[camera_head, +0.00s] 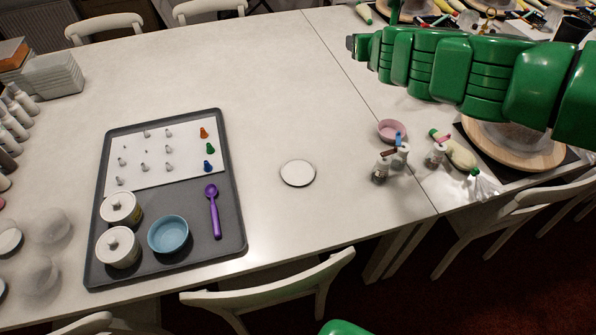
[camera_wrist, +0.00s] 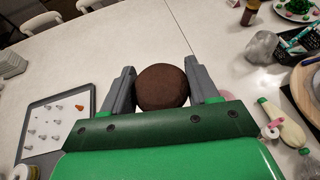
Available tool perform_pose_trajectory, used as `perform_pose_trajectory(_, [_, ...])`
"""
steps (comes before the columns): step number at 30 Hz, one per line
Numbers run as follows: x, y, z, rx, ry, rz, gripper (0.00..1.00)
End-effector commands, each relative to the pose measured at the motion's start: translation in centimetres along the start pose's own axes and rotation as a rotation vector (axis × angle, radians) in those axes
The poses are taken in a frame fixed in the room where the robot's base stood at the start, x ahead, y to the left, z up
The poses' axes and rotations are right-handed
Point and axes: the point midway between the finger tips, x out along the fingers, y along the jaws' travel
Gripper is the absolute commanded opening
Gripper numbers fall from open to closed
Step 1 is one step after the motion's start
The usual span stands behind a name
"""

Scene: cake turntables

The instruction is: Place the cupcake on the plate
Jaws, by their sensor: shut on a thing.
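The cupcake (camera_wrist: 162,87) is a round dark brown cake in the wrist view. My gripper (camera_wrist: 160,66) is shut on it, with one grey finger on each side. In the head view my green arm reaches in from the upper right, and my gripper's grey end (camera_head: 352,43) shows at its left tip. The cupcake cannot be made out there. The plate (camera_head: 298,173) is a small round white disc lying bare on the white table, below and left of my gripper in the head view. I cannot see the plate in the wrist view.
A grey tray (camera_head: 232,222) holds piping tips, two white jars, a blue bowl (camera_head: 168,235) and a purple scoop (camera_head: 213,210). A pink bowl (camera_head: 392,131) and small bottles (camera_head: 381,170) stand right of the plate. The table around the plate is clear.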

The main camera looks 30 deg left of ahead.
Motion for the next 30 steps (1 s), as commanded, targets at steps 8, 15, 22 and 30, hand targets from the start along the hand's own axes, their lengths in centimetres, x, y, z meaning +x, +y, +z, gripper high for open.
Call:
perform_pose_trajectory(8, [-0.6,2.0,-0.4,-0.055,0.0,0.138,0.29])
perform_pose_trajectory(15, [-1.9,4.7,-1.2,-0.133,0.001,0.32,0.29])
perform_pose_trajectory(22, [-3.9,7.2,-2.4,-0.206,0.003,0.498,0.29])
perform_pose_trajectory(30, [-6.7,9.8,-3.8,-0.287,0.003,0.694,0.29])
